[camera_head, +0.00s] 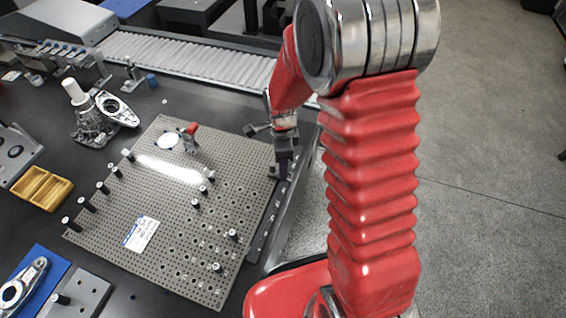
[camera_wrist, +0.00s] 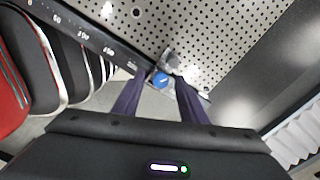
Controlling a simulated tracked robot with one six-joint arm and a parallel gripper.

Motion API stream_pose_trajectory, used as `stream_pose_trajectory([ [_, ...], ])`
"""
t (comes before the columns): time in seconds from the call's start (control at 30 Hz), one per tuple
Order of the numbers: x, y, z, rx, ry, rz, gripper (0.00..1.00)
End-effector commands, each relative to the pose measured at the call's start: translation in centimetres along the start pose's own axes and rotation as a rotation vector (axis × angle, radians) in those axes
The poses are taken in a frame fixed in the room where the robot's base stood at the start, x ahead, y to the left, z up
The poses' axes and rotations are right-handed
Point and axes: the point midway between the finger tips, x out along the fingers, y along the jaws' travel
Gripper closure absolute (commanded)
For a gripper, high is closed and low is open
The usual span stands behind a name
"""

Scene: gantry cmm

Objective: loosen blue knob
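The blue knob (camera_wrist: 160,79) shows in the wrist view, on a small grey clamp (camera_wrist: 172,62) at the edge of the perforated plate, beside the dark numbered rail. My gripper (camera_wrist: 161,80) has its two dark fingers on either side of the knob, with narrow gaps seeming to remain. I cannot tell if either finger touches it. In the head view my gripper (camera_head: 284,170) points down at the plate's right edge. The knob cannot be made out there.
The perforated plate (camera_head: 150,200) carries several black-topped pins and a red-handled clamp (camera_head: 191,130). The numbered rail (camera_head: 268,225) runs along its right edge. Metal castings (camera_head: 95,120), a yellow tray (camera_head: 42,188) and a blue mat (camera_head: 45,262) lie left. A conveyor (camera_head: 180,55) is behind.

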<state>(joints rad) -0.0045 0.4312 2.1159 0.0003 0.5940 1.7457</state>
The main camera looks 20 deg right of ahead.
Motion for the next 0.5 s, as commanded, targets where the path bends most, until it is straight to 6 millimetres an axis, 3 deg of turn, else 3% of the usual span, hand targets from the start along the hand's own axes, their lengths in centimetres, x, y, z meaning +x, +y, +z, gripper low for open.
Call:
stream_pose_trajectory([
  [0.2,0.0,0.0,-0.02,0.0,0.0,0.0,0.61],
  [0.5,-0.02,-0.01,-0.04,0.001,0.0,0.0,0.82],
])
